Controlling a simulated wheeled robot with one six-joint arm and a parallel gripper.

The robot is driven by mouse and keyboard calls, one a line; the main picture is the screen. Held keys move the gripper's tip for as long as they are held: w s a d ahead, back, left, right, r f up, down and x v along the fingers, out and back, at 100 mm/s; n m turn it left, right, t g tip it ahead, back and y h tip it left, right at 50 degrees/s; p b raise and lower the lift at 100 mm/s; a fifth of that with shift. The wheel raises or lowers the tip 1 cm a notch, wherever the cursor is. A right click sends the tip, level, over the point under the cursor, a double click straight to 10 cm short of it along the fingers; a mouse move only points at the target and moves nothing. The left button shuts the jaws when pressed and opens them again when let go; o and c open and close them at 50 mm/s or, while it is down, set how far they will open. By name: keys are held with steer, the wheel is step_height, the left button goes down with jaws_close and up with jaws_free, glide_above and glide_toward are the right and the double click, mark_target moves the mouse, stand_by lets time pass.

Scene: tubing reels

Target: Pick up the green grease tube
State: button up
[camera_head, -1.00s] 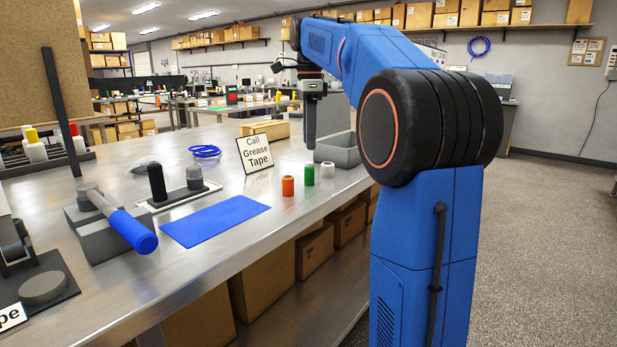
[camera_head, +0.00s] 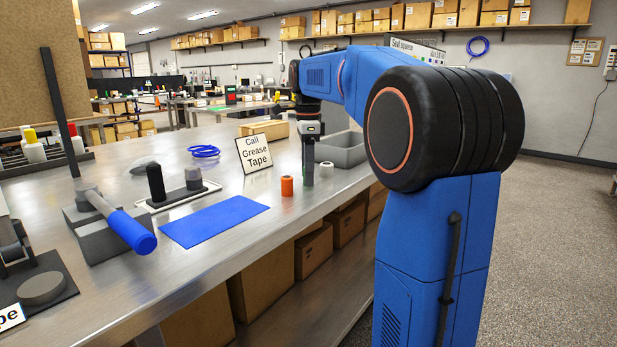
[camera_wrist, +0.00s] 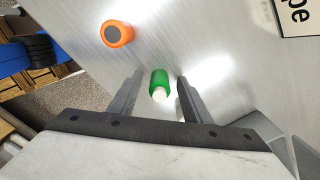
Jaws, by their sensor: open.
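The green grease tube (camera_wrist: 159,82) stands on the metal bench, with a pale cap facing the wrist camera. My gripper (camera_wrist: 157,82) is open, with one finger on each side of the tube in the wrist view. I cannot tell whether either finger touches it. In the head view my gripper (camera_head: 308,180) is lowered over the tube's place, and the tube is mostly hidden behind the fingers.
An orange tube (camera_head: 287,186) stands close on the left, and a white one (camera_head: 326,170) close on the right. A grey bin (camera_head: 341,150) is behind to the right. The bench's front edge is near.

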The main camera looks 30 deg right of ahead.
jaws_close()
steer(key=shift+r, duration=0.1)
